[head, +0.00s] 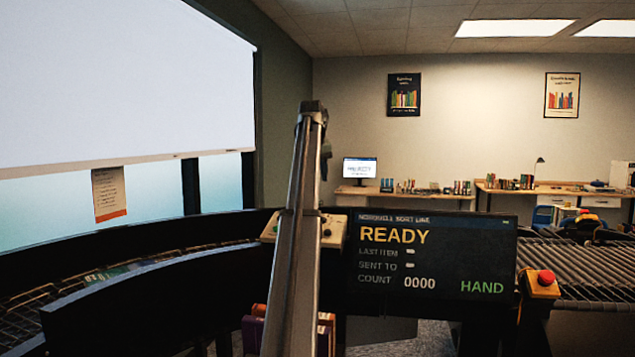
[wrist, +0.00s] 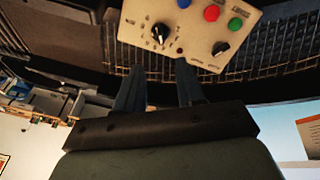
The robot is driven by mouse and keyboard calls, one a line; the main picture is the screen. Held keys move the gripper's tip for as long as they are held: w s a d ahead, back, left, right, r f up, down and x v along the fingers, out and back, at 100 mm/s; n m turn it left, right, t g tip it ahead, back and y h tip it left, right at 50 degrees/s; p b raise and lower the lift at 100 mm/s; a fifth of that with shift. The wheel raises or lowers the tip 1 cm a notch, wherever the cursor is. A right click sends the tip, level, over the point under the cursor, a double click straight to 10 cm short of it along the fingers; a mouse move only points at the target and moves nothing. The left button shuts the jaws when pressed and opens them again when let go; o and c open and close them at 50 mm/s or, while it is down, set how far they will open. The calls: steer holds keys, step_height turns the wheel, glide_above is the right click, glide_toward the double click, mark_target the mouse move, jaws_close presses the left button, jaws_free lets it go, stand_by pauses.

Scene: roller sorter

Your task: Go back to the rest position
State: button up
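My gripper (wrist: 158,66) shows in the wrist view with its two dark fingers apart and nothing between them. It is in the air, with a beige control panel (wrist: 206,32) beyond the fingertips. The panel has blue, red and green buttons and black knobs. In the head view my arm rises through the middle and hides much of the panel (head: 333,232). I cannot make out the fingers there.
A dark screen (head: 432,252) reads READY, count 0000 and HAND. A red stop button (head: 546,278) sits on a yellow box to its right. A roller conveyor (head: 590,270) runs at the right. A curved dark-walled conveyor (head: 150,290) is at the left.

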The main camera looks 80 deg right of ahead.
steer(key=shift+f, duration=0.1)
stand_by(0.5)
